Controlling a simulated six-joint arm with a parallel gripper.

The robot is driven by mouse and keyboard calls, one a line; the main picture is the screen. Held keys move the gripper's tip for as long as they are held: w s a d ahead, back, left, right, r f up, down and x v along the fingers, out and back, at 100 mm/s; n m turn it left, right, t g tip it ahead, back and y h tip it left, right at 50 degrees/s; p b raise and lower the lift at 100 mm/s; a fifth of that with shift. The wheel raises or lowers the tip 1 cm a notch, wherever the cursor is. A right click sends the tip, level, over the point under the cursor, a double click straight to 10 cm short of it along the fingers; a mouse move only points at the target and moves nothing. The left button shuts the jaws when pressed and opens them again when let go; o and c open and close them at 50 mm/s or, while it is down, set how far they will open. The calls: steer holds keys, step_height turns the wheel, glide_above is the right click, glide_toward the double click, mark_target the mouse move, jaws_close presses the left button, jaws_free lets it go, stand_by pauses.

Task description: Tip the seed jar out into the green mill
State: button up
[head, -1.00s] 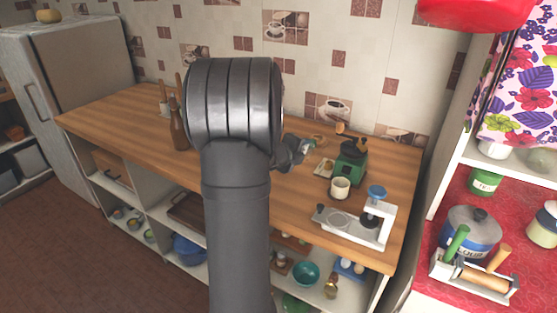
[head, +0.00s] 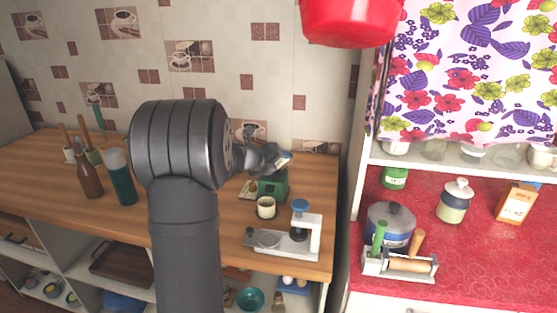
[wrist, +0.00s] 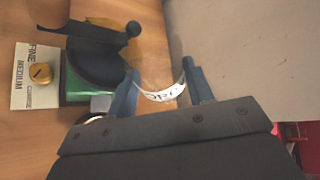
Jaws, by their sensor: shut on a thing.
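The green mill (head: 272,188) stands on the wooden counter below my gripper (head: 284,161) in the head view. In the wrist view the mill's green body (wrist: 73,82) shows at left, with a dark hopper on it and a dark crank arm with a round knob. My gripper (wrist: 160,88) is shut on a clear glass jar with a white label (wrist: 163,94), its fingers on either side. The jar is close beside the hopper in that view. The label's lettering is upside down; I cannot tell the jar's tilt or its contents.
A cream cup (head: 266,208) stands just in front of the mill, and a white press-like device (head: 298,238) is to the right front. A grind-setting card (wrist: 35,78) lies beside the mill. A green bottle (head: 121,180) and brown bottle (head: 89,178) stand at left. A red lamp-like object (head: 348,20) hangs above.

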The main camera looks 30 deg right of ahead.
steer(key=r+m+t, duration=0.1)
steer(key=w+r+m+t, duration=0.1)
steer(key=r, duration=0.1)
steer(key=r+m+y, duration=0.1)
steer(key=r, duration=0.1)
steer(key=shift+w+a+r+t, duration=0.25)
steer(key=shift+w+a+t, duration=0.05)
steer(key=shift+a+t, duration=0.1)
steer(key=shift+s+d+r+m+t+y, duration=0.1)
steer(key=shift+r+m+t+y, duration=0.2)
steer(key=shift+r+m+t, duration=1.1)
steer(key=shift+r+m, duration=0.1)
steer(key=shift+m, duration=0.1)
steer(key=shift+f, duration=0.1)
